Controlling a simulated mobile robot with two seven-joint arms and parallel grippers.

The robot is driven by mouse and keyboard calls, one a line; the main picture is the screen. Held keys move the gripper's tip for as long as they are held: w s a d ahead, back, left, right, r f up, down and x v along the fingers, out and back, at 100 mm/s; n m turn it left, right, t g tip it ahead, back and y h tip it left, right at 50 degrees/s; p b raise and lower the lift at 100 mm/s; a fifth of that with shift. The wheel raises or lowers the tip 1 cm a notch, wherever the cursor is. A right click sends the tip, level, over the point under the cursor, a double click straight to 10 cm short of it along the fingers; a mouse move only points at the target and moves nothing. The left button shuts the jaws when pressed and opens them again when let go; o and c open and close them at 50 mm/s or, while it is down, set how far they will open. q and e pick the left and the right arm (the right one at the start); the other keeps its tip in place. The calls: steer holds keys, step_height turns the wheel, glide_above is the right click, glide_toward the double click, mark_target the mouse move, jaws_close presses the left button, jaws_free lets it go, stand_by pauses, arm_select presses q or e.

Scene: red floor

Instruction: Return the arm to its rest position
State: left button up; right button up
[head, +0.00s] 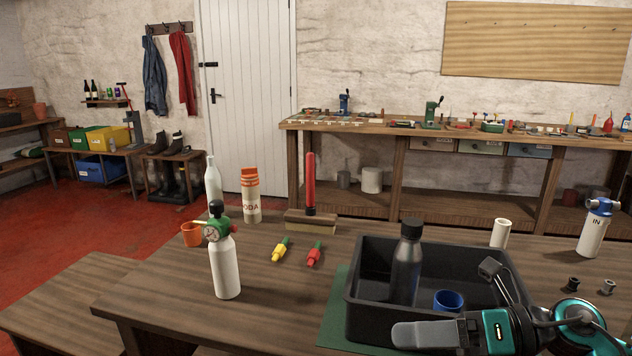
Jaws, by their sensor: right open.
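My right gripper (457,302) comes in from the lower right, with its two fingers spread apart and nothing visible between them. It is in front of and over the near right part of the black crate (375,290), overlapping it in the picture. Inside the crate stand a dark grey bottle (406,268) with a black cap and a blue cup (448,301). Part of the crate's near right side is hidden by my gripper and arm. My left arm and gripper do not show.
On the wooden table (180,300) stand a white bottle with a gauge (225,265), an orange cup (191,234), a soda canister (250,200), yellow (281,250) and red (315,255) fittings, a white cylinder (501,233) and a blue-topped filter (594,230). The table's front left is clear.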

steer(key=s+d+f+m+t+h+p, duration=0.1)
steer(key=d+f+m+t+h+p, duration=0.4)
steer(key=m, duration=1.2)
steer(key=s+f+m+t+h, duration=0.2)
steer(key=f+m+t+h, duration=0.6)
steer(key=m, duration=1)
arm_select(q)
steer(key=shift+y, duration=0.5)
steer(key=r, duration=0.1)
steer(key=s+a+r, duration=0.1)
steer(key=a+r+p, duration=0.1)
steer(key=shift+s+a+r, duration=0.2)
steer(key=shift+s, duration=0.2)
arm_select(e)
steer(key=s+f+m+g, duration=0.4)
steer(key=s+f+g, duration=0.1)
steer(key=s+f, duration=0.2)
steer(key=shift+s+a+f+h, duration=0.25)
steer(key=shift+s+f+h, duration=0.15)
steer(key=shift+f, duration=0.5)
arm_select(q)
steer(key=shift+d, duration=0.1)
